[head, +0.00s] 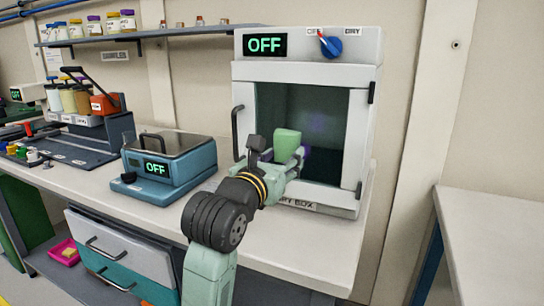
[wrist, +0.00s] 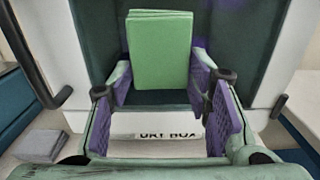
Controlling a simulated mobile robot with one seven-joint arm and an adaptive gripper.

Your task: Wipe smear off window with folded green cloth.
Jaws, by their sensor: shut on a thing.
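The folded green cloth (head: 287,143) is upright between the fingers of my gripper (head: 290,160), in front of the dry box. In the wrist view the cloth (wrist: 160,52) stands up from between the purple-padded fingertips of my gripper (wrist: 160,88). My gripper is shut on its lower part. The dark window (head: 347,110) is in the white front of the dry box. A faint purple smear (head: 317,123) shows on it, just up and right of the cloth. I cannot tell whether the cloth touches the glass. The cloth and gripper hide the window's lower left.
The dry box's dark handle (head: 237,130) sticks out left of the window. Its blue knob (head: 331,47) is above, beside an OFF display. A blue hotplate-like device (head: 170,165) stands to the left. The bench front (head: 300,250) is clear.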

